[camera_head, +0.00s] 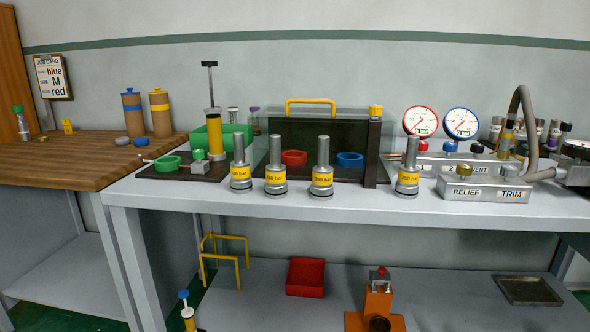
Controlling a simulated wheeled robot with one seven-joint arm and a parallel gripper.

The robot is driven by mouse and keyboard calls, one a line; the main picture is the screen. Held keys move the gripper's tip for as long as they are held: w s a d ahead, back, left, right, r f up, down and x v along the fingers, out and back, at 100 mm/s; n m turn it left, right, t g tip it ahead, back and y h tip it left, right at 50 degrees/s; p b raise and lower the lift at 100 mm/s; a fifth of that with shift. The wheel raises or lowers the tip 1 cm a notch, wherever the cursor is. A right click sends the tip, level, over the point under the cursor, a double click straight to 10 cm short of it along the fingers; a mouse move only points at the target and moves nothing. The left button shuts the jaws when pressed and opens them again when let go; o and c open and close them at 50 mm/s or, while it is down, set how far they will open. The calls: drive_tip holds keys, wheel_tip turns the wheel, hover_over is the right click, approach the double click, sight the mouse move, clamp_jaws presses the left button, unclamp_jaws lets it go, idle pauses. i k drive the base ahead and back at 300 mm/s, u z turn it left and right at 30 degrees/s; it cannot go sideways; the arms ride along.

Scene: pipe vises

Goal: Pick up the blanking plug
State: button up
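I cannot tell for sure which item is the blanking plug. Small loose pieces that could be it lie on the wooden bench: a grey disc (122,141), a small grey piece with a blue top (141,142) and a small yellow piece (68,126). Several grey cylinders with yellow "bar" labels, such as the leftmost cylinder (240,168), stand upright along the front of the metal bench. A green ring (167,163) lies on a dark mat beside a small grey block with a green knob (199,162). My gripper is not in view.
A clear-fronted guard with a yellow handle (311,101) covers a red ring (294,158) and a blue ring (350,160). A green bin (234,130) stands left of it. Gauges, a hose (529,110) and a RELIEF/TRIM block (484,188) fill the right. A red tray (305,276) sits on the lower shelf.

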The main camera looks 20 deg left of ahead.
sight(275, 184)
drive_tip(key=z, duration=0.05)
drive_tip(key=i, duration=0.05)
drive_tip(key=u, duration=1.7)
